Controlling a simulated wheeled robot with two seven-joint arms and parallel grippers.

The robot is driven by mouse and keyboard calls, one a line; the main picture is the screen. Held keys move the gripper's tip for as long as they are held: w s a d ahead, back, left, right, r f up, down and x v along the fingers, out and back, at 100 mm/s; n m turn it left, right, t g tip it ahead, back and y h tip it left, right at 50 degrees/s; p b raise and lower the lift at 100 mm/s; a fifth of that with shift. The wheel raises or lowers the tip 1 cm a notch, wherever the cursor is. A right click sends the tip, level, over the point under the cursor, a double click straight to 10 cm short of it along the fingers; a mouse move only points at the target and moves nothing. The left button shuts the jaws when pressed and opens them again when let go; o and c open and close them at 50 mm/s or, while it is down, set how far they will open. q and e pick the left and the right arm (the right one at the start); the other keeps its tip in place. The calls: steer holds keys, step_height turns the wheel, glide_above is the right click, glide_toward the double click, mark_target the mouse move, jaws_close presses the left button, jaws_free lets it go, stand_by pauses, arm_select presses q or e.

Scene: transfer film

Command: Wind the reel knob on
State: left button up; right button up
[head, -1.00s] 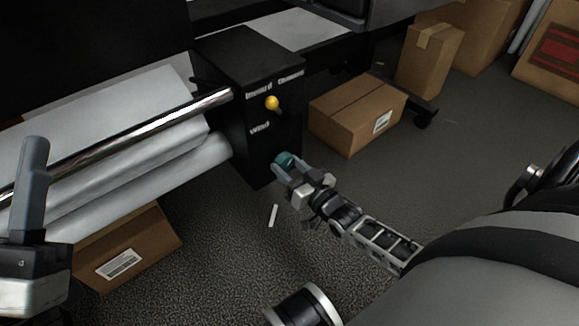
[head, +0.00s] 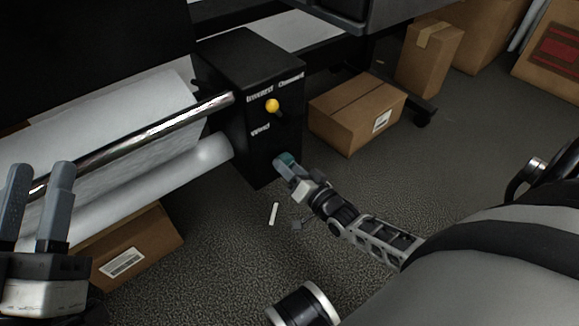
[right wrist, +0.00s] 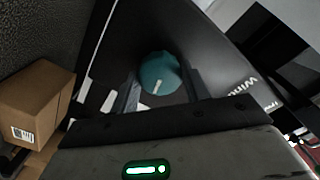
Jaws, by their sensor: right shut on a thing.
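The teal reel knob (head: 285,159) sits low on the black control box (head: 259,75), below the "Wind" label. My right gripper (head: 284,166) is shut around it. In the right wrist view the round knob (right wrist: 160,70) lies between the two fingers, with a pale mark on its lower part. A yellow-tipped lever (head: 272,105) is higher on the box, under the "Inward" and "Onward" labels. White film (head: 120,125) runs behind a shiny bar (head: 150,133) with a white roll (head: 180,165) below. My left gripper (head: 38,190) is at the lower left, empty, its fingers apart.
A cardboard box (head: 357,108) stands right of the control box, with more cartons (head: 430,60) behind. Another carton (head: 128,248) lies under the roll.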

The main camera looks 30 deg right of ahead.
arm_select(q)
steer(key=shift+f, duration=0.1)
stand_by(0.3)
arm_select(e)
steer(key=o, duration=1)
steer(key=shift+s, duration=0.15)
arm_select(q)
step_height(320, 180, down, 7)
steer(key=s+n+g+y+p, duration=0.2)
steer(key=n+g+p, duration=0.2)
steer(key=shift+s+d+n+y+p, duration=0.15)
steer(key=shift+d+n+y+p, duration=0.25)
arm_select(e)
steer(key=shift+s+d, duration=0.2)
steer(key=shift+s, duration=2.4)
steer(key=shift+s+d, duration=0.2)
steer(key=shift+s, duration=2.45)
steer(key=shift+s+d, duration=0.2)
steer(key=shift+s, duration=2.4)
